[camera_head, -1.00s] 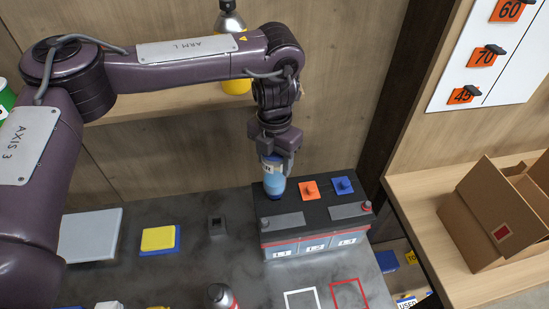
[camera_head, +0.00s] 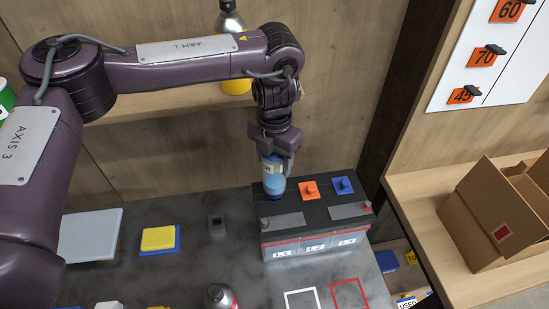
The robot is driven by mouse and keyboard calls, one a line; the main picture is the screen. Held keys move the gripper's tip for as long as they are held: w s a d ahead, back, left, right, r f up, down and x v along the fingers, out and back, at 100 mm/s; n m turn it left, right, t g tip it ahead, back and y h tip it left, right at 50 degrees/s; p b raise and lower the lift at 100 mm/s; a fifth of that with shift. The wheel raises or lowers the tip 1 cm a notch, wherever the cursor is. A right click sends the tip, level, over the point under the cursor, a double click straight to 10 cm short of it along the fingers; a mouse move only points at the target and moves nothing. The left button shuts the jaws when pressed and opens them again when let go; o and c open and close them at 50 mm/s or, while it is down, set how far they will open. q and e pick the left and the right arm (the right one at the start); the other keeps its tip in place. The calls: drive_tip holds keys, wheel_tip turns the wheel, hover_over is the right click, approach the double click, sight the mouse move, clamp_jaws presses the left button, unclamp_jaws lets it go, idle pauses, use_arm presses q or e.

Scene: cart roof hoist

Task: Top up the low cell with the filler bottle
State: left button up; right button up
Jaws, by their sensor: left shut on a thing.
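My left gripper (camera_head: 275,148) is shut on the filler bottle (camera_head: 273,174), a light blue bottle with a dark blue lower end. It holds the bottle upside down over the left cell of the battery (camera_head: 292,221). The bottle's tip is at the battery's top; whether it sits in the cell opening is hidden. The black battery has three labelled cells along its front. An orange cap (camera_head: 309,190) and a blue cap (camera_head: 342,186) are on its top, to the right of the bottle. The liquid levels are too small to read. My right gripper is out of view.
A yellow sponge-like block on a blue base (camera_head: 159,239) and a grey tray (camera_head: 90,236) lie on the dark bench to the left. A metal bottle (camera_head: 220,297) stands in front. An open cardboard box (camera_head: 499,220) sits on the right-hand table.

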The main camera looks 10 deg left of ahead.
use_arm(q)
drive_tip(key=shift+r, duration=0.1)
idle(0.3)
drive_tip(key=shift+r+p, duration=5)
drive_tip(key=shift+p, duration=0.15)
drive_tip(key=shift+r, duration=0.95)
